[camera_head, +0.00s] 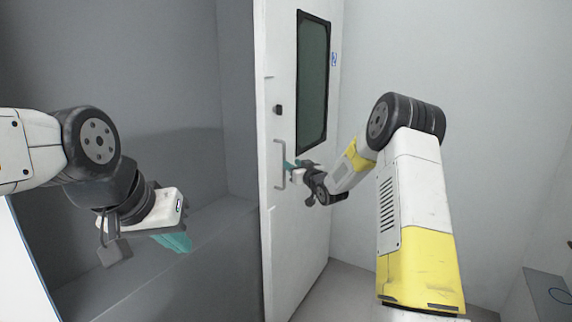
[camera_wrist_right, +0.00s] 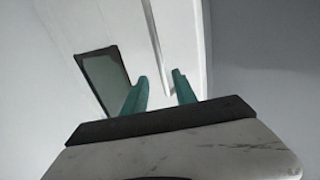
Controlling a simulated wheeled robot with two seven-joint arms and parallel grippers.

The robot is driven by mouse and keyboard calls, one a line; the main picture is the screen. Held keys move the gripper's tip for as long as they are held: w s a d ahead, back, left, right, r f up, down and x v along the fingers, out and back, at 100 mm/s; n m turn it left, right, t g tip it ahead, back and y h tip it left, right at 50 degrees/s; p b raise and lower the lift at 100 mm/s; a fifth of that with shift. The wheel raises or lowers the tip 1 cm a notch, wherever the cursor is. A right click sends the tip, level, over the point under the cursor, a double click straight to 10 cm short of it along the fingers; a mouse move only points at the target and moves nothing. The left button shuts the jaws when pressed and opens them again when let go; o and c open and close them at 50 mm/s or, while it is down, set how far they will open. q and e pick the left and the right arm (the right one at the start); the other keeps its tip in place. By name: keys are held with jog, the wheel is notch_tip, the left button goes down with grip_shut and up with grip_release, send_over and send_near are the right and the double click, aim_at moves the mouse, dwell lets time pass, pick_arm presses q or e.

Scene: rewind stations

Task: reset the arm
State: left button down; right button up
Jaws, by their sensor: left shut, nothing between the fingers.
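My right gripper (camera_head: 288,165) is at the face of a white door, beside its grey C-shaped handle (camera_head: 278,165). In the right wrist view its teal fingers (camera_wrist_right: 162,92) are spread apart, and a long grey strip runs beyond the gap between them; I cannot tell whether this is the handle or the door's edge. No clear contact shows. My left gripper (camera_head: 174,242) has its teal fingers together and points down to the right, in front of a grey wall and ledge, away from the door.
The white door (camera_head: 310,200) stands upright, with a dark window (camera_head: 313,85) and a small dark lock (camera_head: 278,109). A grey recess with a low ledge (camera_head: 195,225) lies left of it. A grey box-like surface (camera_head: 548,288) is at lower right. Floor shows right of the door.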

jog(key=shift+r, duration=0.1)
jog(key=s+d+r+m+g+h, duration=0.1)
jog(key=s+d+r+g+h, duration=0.1)
jog(key=s+r, duration=0.5)
jog(key=s+d+r+m+g+h, duration=0.1)
jog(key=s+r+g+h, duration=0.15)
jog(key=s, duration=0.85)
jog(key=s+f+g, duration=0.2)
jog(key=s+g, duration=0.1)
jog(key=s, duration=1.4)
jog(key=s+f+m+g, duration=0.1)
jog(key=s+f+g, duration=0.1)
jog(key=s, duration=1.5)
jog(key=shift+g, duration=0.65)
